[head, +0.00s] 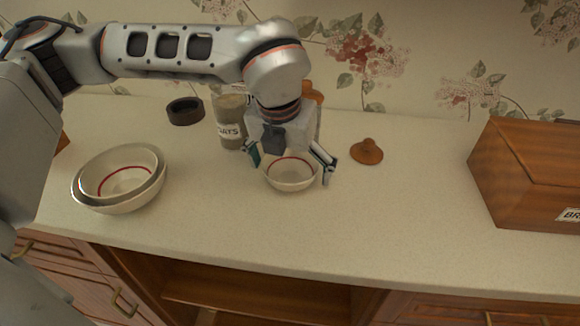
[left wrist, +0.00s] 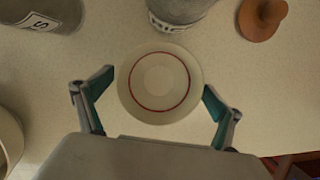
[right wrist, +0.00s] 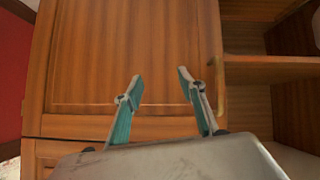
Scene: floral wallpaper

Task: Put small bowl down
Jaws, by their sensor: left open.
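The small bowl (head: 291,181) is cream with a red ring inside and stands upright on the counter, near its middle. My left gripper (head: 294,172) is open just above it, one finger on either side of the rim. In the left wrist view the small bowl (left wrist: 160,84) lies between and slightly ahead of the open fingers (left wrist: 158,88), with gaps at both sides. My right gripper (right wrist: 158,88) is open and empty in front of a wooden cabinet door, away from the bowl.
Nested larger bowls (head: 119,187) stand at the left. Behind the small bowl are a labelled jar (head: 230,128) and a dark ring (head: 185,111). A brown lid (head: 367,151) lies to its right, and a wooden bread box (head: 530,175) farther right. The counter between is clear.

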